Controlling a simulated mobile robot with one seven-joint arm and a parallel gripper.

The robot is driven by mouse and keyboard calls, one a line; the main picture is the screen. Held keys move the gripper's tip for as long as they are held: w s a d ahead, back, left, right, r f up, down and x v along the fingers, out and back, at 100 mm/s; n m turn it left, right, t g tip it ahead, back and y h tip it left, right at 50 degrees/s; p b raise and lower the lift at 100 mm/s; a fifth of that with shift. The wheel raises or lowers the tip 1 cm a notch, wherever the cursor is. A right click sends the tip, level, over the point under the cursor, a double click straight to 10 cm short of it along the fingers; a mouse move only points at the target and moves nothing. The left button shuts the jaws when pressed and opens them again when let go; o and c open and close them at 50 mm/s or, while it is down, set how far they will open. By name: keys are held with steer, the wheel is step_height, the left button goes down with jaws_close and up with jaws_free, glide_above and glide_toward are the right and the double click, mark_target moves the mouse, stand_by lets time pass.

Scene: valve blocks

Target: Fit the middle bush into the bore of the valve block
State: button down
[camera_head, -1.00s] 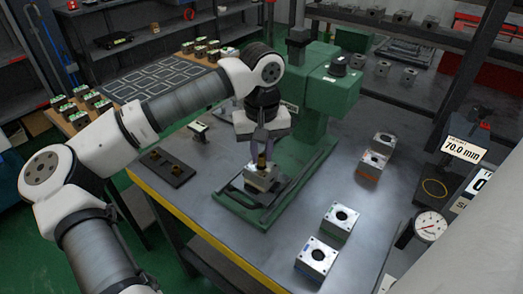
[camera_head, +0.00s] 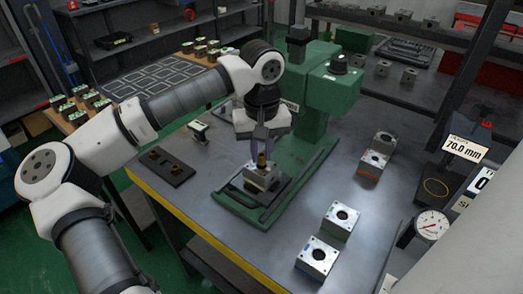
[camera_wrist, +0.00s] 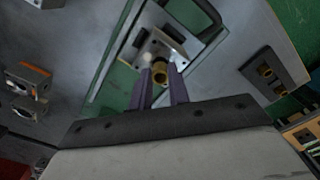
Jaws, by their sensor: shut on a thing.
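My gripper (camera_head: 262,158) points down over the green press and is shut on a brass bush (camera_head: 262,163). The bush also shows between the purple-grey fingers in the wrist view (camera_wrist: 160,74). A silver valve block (camera_head: 260,178) sits on the press base directly under the bush; its top plate also shows in the wrist view (camera_wrist: 172,47). The bush is upright over the block's middle. The bore is hidden behind the bush, so I cannot tell whether its lower end is in it.
The green press (camera_head: 318,95) stands close behind my gripper. Several other valve blocks stand on the right, including one (camera_head: 317,258) near the front edge. A dial gauge (camera_head: 431,225) and a stand with a 70.0 mm label (camera_head: 466,148) are further right. The table's front middle is clear.

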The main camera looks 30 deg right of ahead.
steer(key=shift+f+b, duration=0.6)
stand_by(0.8)
steer(key=c, duration=1.3)
jaws_free()
steer(key=shift+o, duration=0.2)
step_height(320, 180, up, 14)
steer(key=shift+b, duration=0.3)
steer(key=shift+f, duration=0.1)
